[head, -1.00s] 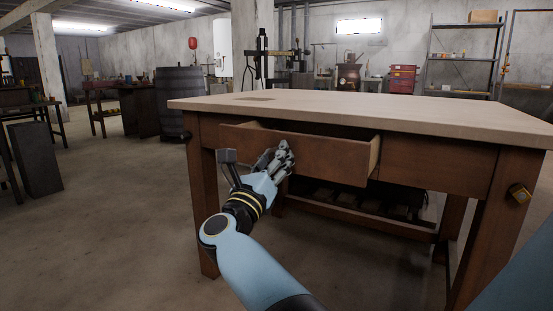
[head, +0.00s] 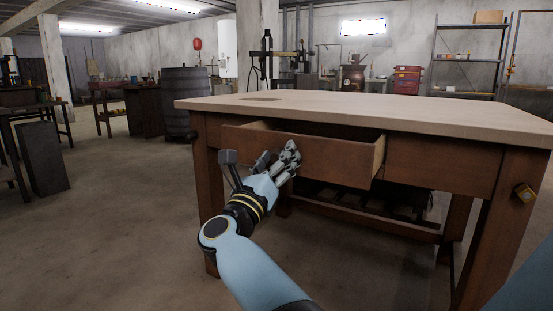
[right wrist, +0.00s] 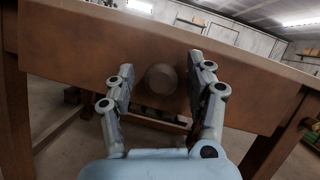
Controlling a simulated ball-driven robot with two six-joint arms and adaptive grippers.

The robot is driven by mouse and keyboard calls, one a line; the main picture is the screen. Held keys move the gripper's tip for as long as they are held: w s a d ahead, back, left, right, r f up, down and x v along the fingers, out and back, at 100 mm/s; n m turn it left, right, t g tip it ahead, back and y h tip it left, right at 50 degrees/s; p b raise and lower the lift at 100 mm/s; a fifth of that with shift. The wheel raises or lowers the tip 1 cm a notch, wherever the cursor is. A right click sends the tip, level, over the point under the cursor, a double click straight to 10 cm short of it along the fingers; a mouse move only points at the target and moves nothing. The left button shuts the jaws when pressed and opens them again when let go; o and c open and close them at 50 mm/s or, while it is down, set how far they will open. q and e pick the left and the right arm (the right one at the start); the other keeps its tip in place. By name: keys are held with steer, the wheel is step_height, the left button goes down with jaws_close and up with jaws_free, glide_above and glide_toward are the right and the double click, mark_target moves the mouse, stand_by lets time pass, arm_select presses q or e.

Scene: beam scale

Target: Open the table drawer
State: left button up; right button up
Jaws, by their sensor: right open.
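The wooden table (head: 400,112) has a brown drawer (head: 335,160) under its top. The drawer stands part way out, its right side wall and a dark gap above its front showing. In the right wrist view the drawer front (right wrist: 80,62) carries a round knob (right wrist: 161,79). My right gripper (head: 284,156) is at the drawer front; in the right wrist view its open fingers (right wrist: 162,88) stand on either side of the knob with gaps between. The knob is hidden behind the gripper in the head view. My left gripper is not in view.
A lower shelf with dark items (head: 365,205) lies under the table. A scale-like stand (head: 268,60) shows at the table's far side.

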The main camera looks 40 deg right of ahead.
steer(key=shift+r, duration=0.1)
step_height(320, 180, up, 10)
steer(key=shift+f, duration=0.1)
steer(key=shift+a, duration=0.1)
stand_by(0.6)
